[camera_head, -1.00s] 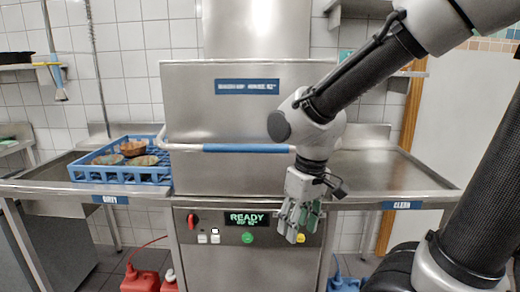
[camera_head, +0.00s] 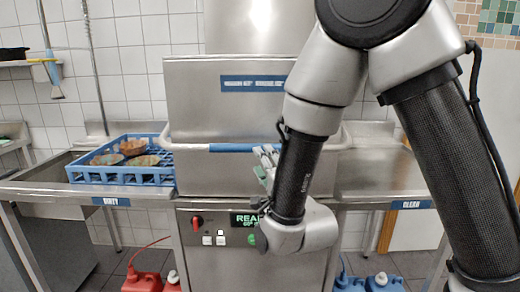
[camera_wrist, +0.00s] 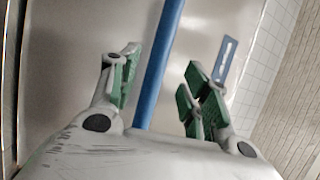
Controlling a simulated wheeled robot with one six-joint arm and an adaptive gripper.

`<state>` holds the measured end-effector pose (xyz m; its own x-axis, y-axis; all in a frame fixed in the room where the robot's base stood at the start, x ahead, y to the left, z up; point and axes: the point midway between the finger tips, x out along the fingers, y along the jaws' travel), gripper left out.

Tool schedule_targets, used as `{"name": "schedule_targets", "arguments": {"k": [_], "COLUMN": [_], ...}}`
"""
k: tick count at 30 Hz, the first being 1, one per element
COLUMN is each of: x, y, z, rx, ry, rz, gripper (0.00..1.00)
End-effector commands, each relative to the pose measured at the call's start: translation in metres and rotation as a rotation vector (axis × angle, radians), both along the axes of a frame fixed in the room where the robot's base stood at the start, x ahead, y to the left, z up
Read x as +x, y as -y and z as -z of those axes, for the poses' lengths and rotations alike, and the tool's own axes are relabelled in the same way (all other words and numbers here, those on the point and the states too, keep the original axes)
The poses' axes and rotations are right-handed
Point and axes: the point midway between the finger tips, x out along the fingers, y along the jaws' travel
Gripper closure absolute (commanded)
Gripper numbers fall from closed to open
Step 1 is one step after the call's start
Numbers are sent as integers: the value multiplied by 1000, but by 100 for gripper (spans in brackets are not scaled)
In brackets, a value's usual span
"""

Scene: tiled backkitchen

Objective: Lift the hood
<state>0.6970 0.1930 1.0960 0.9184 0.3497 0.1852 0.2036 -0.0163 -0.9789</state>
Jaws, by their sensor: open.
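The hood (camera_head: 215,118) is the steel box of the dishwasher in the middle, down over the machine. A bar handle with a blue grip (camera_head: 228,148) runs across its front. My gripper (camera_head: 266,165) is in front of the hood at the right part of the blue grip, partly hidden by my arm. In the wrist view my gripper (camera_wrist: 160,72) is open, green pads apart. The blue bar (camera_wrist: 161,62) runs between the two fingers there, apart from both pads. I cannot tell how deep it sits between them. The hood's steel front (camera_wrist: 75,50) fills the background.
A blue rack (camera_head: 120,176) with several bowls stands on the left table, labelled DIRTY. The right table (camera_head: 375,178), labelled CLEAN, looks empty where visible. The control panel (camera_head: 215,222) is below the hood. Red canisters (camera_head: 141,282) and blue canisters (camera_head: 383,283) stand on the floor.

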Motion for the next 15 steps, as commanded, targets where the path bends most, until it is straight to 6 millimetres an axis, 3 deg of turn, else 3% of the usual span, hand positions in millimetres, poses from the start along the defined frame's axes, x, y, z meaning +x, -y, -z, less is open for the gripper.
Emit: {"name": "schedule_targets", "arguments": {"k": [15], "x": [65], "y": [-25], "z": [-12], "rx": [11], "ry": [-7], "rz": [-2], "gripper": [53]}}
